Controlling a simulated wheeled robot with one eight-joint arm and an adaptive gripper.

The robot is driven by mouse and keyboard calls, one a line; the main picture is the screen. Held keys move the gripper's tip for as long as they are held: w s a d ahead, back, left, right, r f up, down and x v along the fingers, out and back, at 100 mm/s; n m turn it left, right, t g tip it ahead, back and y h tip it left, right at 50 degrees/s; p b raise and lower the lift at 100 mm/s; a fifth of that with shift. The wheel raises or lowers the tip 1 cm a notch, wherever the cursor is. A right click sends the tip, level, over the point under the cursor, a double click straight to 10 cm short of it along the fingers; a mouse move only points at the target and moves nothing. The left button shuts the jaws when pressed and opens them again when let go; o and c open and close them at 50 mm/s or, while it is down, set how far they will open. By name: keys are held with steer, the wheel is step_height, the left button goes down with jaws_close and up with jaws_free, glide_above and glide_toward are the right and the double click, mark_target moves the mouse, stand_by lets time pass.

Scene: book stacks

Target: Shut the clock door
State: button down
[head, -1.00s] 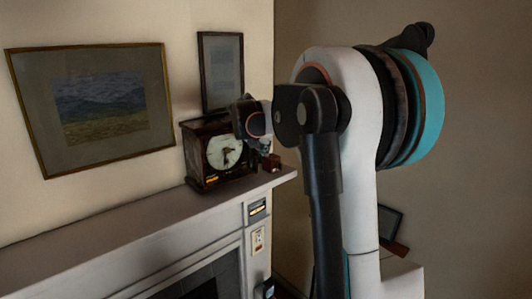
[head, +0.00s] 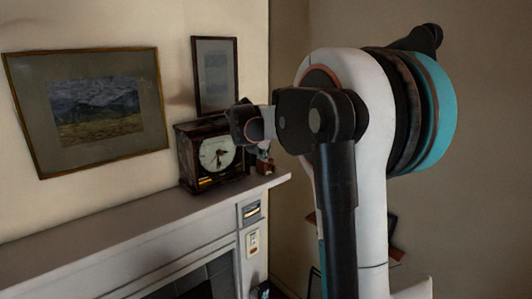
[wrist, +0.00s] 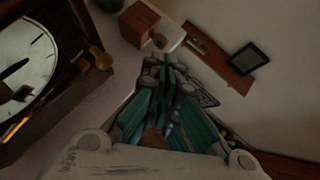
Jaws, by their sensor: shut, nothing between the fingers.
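The clock (head: 184,163) is a dark wooden case with a white dial and a brass-coloured strip below it, upright on the mantel. In the wrist view the clock's dial (wrist: 25,60) and dark frame fill the left side, with a brass knob (wrist: 102,61) on the frame's edge. I cannot tell how far its door stands open. My gripper (wrist: 168,72) is shut and empty, to the right of the clock and apart from it in the wrist view. In the head view my wrist covers the clock's upper right corner, and the fingertips are hardly visible.
A small wooden box (wrist: 139,22) with a round knob stands beside the clock near the end of the mantel (head: 130,215). Two framed pictures hang behind, a large one (head: 95,112) and a narrow one (head: 215,75). The left stretch of mantel is clear.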

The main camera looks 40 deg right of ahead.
steer(key=s+r, duration=0.7)
steer(key=w+a+f+m+t+y+b, duration=0.2)
steer(key=a+f+m+t+y, duration=0.5)
steer(key=f+m, duration=0.5)
steer(key=s+d+r+m+t+h, duration=0.2)
steer(key=s+r+m+t, duration=0.4)
steer(key=m, duration=0.8)
steer(key=w+d+p, duration=0.1)
steer(key=w+d, duration=0.1)
steer(key=w, duration=1.1)
steer(key=shift+d+f+t, duration=0.2)
steer(key=shift+f+t, duration=0.05)
steer(key=shift+t, duration=0.05)
